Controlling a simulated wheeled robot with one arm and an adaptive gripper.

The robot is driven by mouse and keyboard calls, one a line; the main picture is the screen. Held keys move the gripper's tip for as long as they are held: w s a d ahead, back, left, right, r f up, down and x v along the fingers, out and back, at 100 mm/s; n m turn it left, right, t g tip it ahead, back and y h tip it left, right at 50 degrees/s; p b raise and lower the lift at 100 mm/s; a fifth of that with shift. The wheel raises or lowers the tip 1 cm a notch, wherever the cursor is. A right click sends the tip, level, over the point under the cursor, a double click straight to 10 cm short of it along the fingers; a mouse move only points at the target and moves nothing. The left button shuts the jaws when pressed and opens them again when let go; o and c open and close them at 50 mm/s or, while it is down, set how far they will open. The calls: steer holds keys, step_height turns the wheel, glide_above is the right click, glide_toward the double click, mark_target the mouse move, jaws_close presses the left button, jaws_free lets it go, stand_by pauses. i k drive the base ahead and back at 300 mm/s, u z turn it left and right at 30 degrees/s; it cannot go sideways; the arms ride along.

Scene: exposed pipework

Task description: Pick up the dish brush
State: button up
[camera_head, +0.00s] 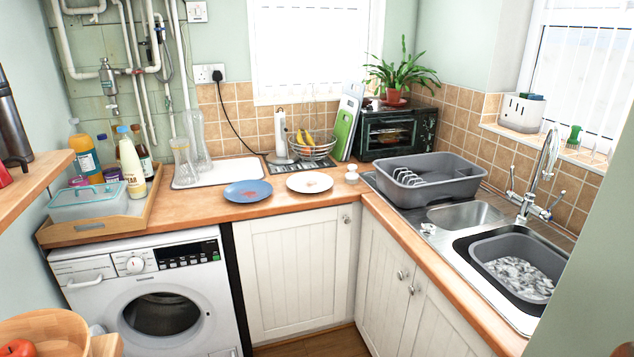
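A small green object (574,135), which looks like the dish brush, stands upright on the tiled windowsill (553,143) at the right, behind the sink tap. It is small in this view, so its handle and bristles are hard to tell apart. My gripper is not in view, so I cannot see where it is relative to the brush.
A chrome tap (541,180) rises in front of the sill. A white caddy (521,112) stands left of the green object. Below are a grey dish rack (462,186) and a grey basin (484,252) in the sink. Floor (330,341) shows before the cabinets.

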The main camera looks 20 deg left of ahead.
mark_target(351, 177)
steer(key=u, duration=0.1)
steer(key=k, duration=0.3)
steer(key=u, duration=1.1)
steer(key=i, duration=3.25)
steer(key=z, duration=0.1)
